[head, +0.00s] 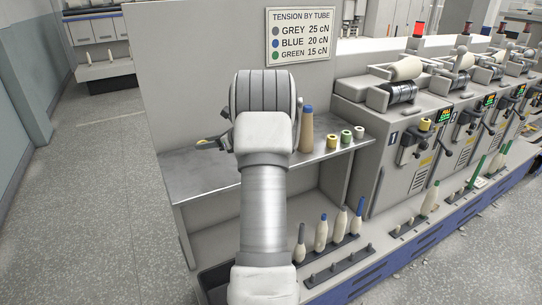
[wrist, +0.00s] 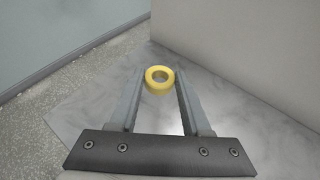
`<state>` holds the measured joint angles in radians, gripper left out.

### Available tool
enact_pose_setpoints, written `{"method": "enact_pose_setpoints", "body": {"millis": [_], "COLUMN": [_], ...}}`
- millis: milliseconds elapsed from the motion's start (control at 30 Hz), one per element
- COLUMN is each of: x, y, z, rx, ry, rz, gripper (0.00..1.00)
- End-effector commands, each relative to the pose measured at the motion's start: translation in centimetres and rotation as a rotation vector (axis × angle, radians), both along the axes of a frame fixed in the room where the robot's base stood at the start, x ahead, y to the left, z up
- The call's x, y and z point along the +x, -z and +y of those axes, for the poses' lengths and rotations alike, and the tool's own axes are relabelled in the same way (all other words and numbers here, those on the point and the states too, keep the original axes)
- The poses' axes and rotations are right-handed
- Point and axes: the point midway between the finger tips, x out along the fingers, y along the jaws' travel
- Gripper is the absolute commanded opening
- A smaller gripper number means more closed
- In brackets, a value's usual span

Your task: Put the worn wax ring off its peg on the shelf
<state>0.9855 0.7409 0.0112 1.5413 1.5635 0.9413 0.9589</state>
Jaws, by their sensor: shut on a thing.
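A yellow wax ring (wrist: 159,86) sits between the fingertips of my gripper (wrist: 159,84) in the wrist view, with its hole facing up toward the camera. My gripper is shut on it. The grey metal shelf (wrist: 95,115) lies below the ring, and I cannot tell whether the ring touches it. In the head view my gripper (head: 205,142) reaches over the left end of the shelf (head: 225,172), and a bit of yellow shows at its tip. My arm hides the middle of the shelf.
Winding machines (head: 400,140) stand at right, one with a yellow ring (head: 425,125).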

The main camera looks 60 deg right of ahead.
Motion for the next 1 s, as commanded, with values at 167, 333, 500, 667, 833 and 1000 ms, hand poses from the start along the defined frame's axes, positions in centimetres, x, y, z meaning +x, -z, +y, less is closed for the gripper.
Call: {"method": "enact_pose_setpoints", "body": {"millis": [167,333,500,667,833,1000], "x": [-2.2,-3.4,-3.8,-4.1,-4.5,-4.9], "y": [-2.3,-3.6,-2.9,-1.1,1.0,2.6], "z": [-6.2,-8.6,-7.6,-4.7,-1.5,1.4], "rx": [-0.004,-0.001,0.004,0.004,0.004,0.003], "ry": [0.137,0.198,0.207,0.206,0.206,0.206], "rz": [-0.003,0.0,0.001,0.002,0.002,0.001], "gripper": [0.0,0.0,0.0,0.0,0.0,0.0]}}
